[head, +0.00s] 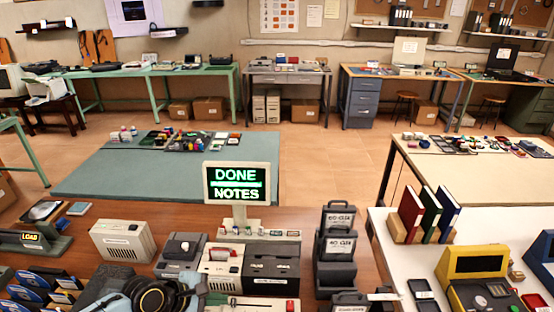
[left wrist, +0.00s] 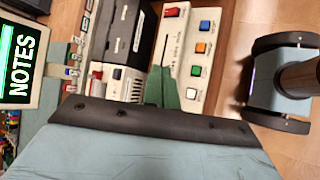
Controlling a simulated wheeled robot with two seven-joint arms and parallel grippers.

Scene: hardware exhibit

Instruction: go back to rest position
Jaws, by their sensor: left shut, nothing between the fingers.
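My left gripper (head: 202,288) shows at the bottom of the head view, left of centre, partly cut off by the lower edge. In the left wrist view its green fingers (left wrist: 160,88) are together, with nothing between them. They appear over the gap between a beige machine with a red switch (head: 222,262) and a beige button panel (left wrist: 190,55). Whether they touch anything below I cannot tell. My right gripper is in neither view.
A screen reading DONE NOTES (head: 237,184) stands behind the machine. A black drawer unit (head: 271,268) and dark stacked blocks (head: 337,245) stand to its right. A beige box (head: 122,240) stands left. Open floor (head: 325,165) lies beyond the wooden bench.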

